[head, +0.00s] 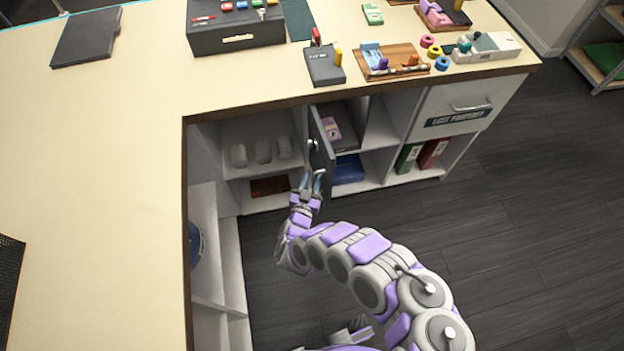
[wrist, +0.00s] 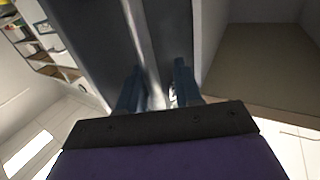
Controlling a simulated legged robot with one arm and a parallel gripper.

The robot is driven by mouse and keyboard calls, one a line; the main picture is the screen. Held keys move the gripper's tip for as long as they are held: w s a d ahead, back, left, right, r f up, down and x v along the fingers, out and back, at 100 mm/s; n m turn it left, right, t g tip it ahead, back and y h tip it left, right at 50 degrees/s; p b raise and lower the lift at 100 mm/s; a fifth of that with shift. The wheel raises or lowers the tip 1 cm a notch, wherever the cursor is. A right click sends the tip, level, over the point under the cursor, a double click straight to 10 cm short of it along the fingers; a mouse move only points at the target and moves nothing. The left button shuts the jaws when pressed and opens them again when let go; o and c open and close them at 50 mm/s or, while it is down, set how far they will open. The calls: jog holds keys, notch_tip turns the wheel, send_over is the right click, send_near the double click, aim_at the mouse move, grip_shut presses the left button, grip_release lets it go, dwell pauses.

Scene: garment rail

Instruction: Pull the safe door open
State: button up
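The safe door (head: 323,160) is a dark grey panel in the cabinet under the counter. In the head view it stands swung out, nearly edge-on, with the compartment to its right exposed. A small light knob or handle (head: 311,145) shows on its left face. My gripper (head: 312,178) is just below that handle, close to the door face. In the wrist view dark panel surface (wrist: 90,35) fills the upper middle. My gripper's two blue fingers (wrist: 157,85) are apart, with a pale bar (wrist: 143,45) running between them. Whether they touch it is not clear.
Left of the door, a shelf holds several grey cylinders (head: 263,151). Right of it are a blue item (head: 348,169), binders (head: 432,153) and a drawer (head: 458,108). The counter (head: 95,160) overhangs on the left and above. Dark floor (head: 530,210) is clear at right.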

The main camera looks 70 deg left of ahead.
jog(key=shift+d, duration=0.1)
jog(key=p+v, duration=0.2)
jog(key=v, duration=1.5)
jog(key=shift+s, duration=0.2)
jog(key=shift+d, duration=0.1)
